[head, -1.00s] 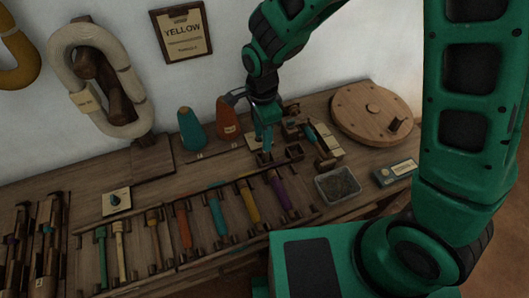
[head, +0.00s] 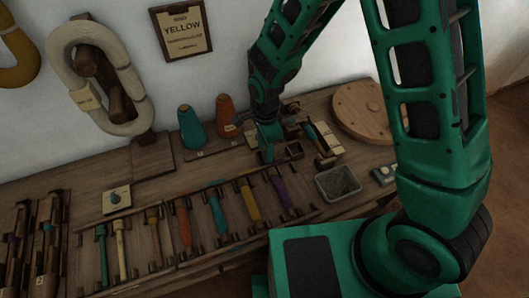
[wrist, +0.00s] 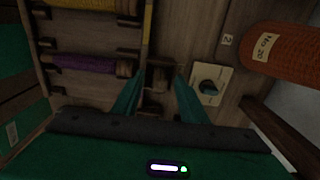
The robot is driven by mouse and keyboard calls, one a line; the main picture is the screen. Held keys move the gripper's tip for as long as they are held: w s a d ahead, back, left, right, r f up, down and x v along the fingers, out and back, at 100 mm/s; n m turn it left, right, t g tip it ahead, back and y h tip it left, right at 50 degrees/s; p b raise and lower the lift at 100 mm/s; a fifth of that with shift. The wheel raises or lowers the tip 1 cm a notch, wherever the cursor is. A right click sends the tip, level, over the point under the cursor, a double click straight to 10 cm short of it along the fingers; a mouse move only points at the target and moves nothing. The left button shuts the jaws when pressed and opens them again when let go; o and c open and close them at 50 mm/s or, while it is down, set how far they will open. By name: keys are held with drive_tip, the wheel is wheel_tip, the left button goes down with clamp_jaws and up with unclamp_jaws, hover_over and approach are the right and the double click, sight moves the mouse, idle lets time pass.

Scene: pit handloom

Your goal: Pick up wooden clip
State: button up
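My gripper (head: 268,152) is low over the bench, beyond the purple-wound bobbin. In the wrist view its two green fingers (wrist: 159,88) stand apart, with a gap between them. A small dark brown wooden piece (wrist: 158,78), which looks like the wooden clip, shows between and just past the fingertips. It is dim, and I cannot tell whether the fingers touch it. In the head view the gripper hides that spot.
A rack holds several coloured bobbins, with the purple one (head: 279,192) nearest the gripper. An orange cone (head: 226,115) and a teal cone (head: 190,127) stand behind. A grey tray (head: 338,184) and a round wooden disc (head: 362,108) are to the right. A card with a dark knob (wrist: 209,86) lies beside the fingers.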

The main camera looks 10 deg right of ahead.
drive_tip(key=shift+c, duration=0.6)
clamp_jaws()
drive_tip(key=shift+r, duration=0.2)
drive_tip(key=shift+r, duration=0.65)
wheel_tip(320, 180, up, 2)
drive_tip(key=shift+r, duration=0.2)
drive_tip(key=s+a+r, duration=0.7)
drive_tip(key=s, duration=0.2)
